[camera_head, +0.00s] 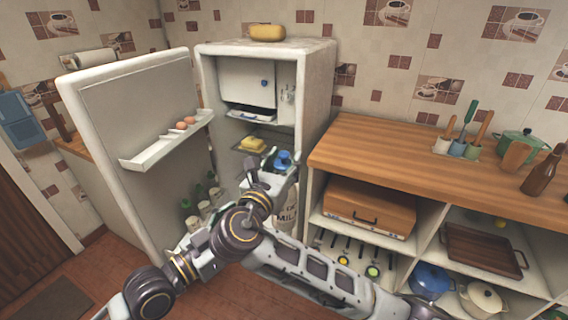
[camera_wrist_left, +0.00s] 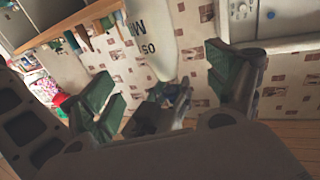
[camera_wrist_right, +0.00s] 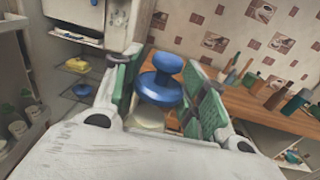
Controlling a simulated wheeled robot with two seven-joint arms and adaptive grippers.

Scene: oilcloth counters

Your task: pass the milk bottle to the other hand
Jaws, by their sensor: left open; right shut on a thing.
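The milk bottle (camera_head: 288,212) is white with dark lettering and a blue cap (camera_head: 283,159). It is held up in front of the fridge, its neck partly covered by my right gripper (camera_head: 268,180). In the right wrist view the blue cap (camera_wrist_right: 160,85) shows between the green pads of that gripper, which is shut on the bottle. In the left wrist view the bottle (camera_wrist_left: 150,42) appears upside down, beyond the spread fingers of my left gripper (camera_wrist_left: 172,92), which is open.
The fridge (camera_head: 318,95) stands open, its door (camera_head: 135,110) swung left with eggs (camera_head: 185,123) and bottles (camera_head: 200,195) on it. A wooden counter (camera_head: 420,155) is at right, with utensils, a green pot (camera_head: 522,145) and a brown bottle (camera_head: 541,175). Shelves below hold pots and a tray (camera_head: 483,250).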

